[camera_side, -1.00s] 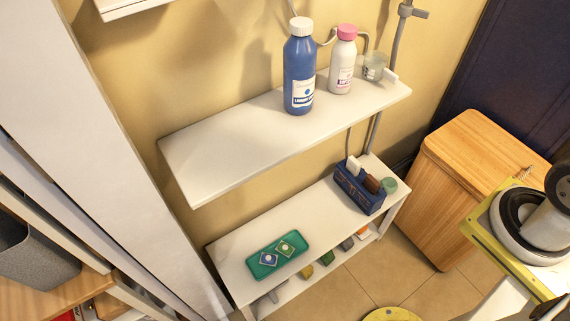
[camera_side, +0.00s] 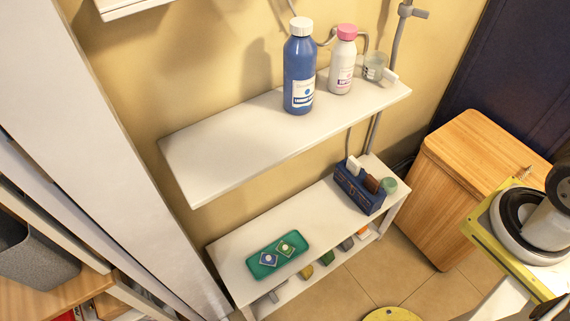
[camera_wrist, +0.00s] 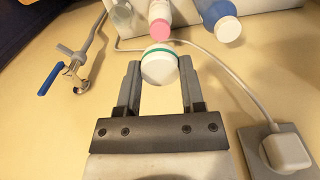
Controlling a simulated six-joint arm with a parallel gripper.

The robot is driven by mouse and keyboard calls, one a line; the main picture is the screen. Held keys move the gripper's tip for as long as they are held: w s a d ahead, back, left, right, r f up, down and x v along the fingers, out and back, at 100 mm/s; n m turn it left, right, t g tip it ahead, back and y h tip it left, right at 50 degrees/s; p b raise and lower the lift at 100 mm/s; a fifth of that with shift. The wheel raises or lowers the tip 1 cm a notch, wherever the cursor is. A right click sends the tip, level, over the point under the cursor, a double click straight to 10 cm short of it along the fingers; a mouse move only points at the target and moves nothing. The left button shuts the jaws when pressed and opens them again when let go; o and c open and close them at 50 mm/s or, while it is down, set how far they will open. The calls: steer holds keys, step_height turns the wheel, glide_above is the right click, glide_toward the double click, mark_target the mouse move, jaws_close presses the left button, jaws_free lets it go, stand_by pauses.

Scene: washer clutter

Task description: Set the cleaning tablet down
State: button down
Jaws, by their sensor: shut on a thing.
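My gripper (camera_wrist: 160,63) shows in the wrist view, its two grey fingers shut on a round white cleaning tablet (camera_wrist: 159,71) with a green band along its far edge. The tablet sits between the fingertips, with the wall behind it. Whether anything touches its underside cannot be seen. My gripper and the held tablet are not visible in the side view. There, a green tray (camera_side: 262,272) on the lower white shelf (camera_side: 310,222) carries a blue and a green square packet, each with a pale round centre.
The upper shelf (camera_side: 230,160) holds a blue bottle (camera_side: 299,75), a pink-capped bottle (camera_side: 342,65) and a clear glass (camera_side: 374,67); its left part is bare. A blue caddy (camera_side: 358,188) stands on the lower shelf. The wrist view shows a cable, a plug (camera_wrist: 286,152) and a blue-handled valve (camera_wrist: 52,78).

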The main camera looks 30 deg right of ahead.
steer(key=s+a+m, duration=0.6)
steer(key=s, duration=0.3)
steer(key=s+a+m, duration=0.6)
steer(key=s, duration=0.2)
step_height(320, 180, down, 69)
stand_by(0.7)
steer(key=shift+w, duration=0.15)
glide_above(295, 245)
steer(key=shift+f, duration=4.65)
steer(key=shift+f, duration=0.1)
